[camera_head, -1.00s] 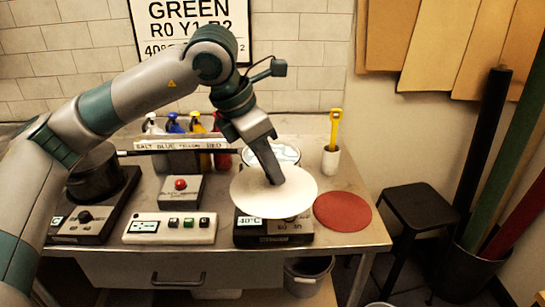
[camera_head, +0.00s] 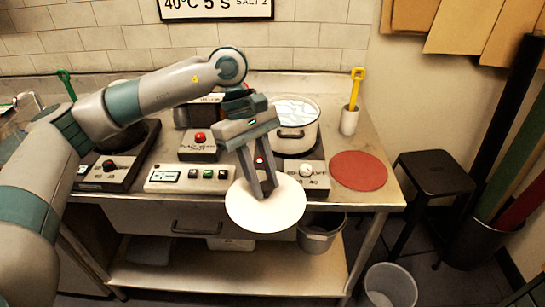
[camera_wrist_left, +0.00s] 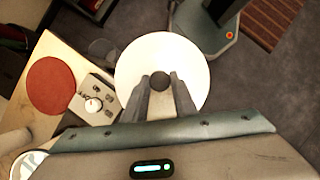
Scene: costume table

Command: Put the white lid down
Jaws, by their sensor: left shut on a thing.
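The white lid (camera_head: 285,208) is a round disc with a dark knob (camera_wrist_left: 160,81) at its middle. My left gripper (camera_head: 263,192) is shut on the lid and holds it in the air in front of the table's front edge. The lid (camera_wrist_left: 190,58) also shows in the left wrist view, with the fingers of my left gripper (camera_wrist_left: 160,85) on both sides of the knob. A white pot (camera_head: 312,132) stands uncovered on the hot plate (camera_head: 314,178) behind the gripper, with pale liquid inside. My right gripper is not in view.
A round red mat (camera_head: 358,171) lies bare at the table's right end. A white control box (camera_head: 165,180) and a box with a red button (camera_head: 199,146) are to the left. A black stool (camera_head: 434,175) and a bin (camera_head: 392,285) stand on the floor at right.

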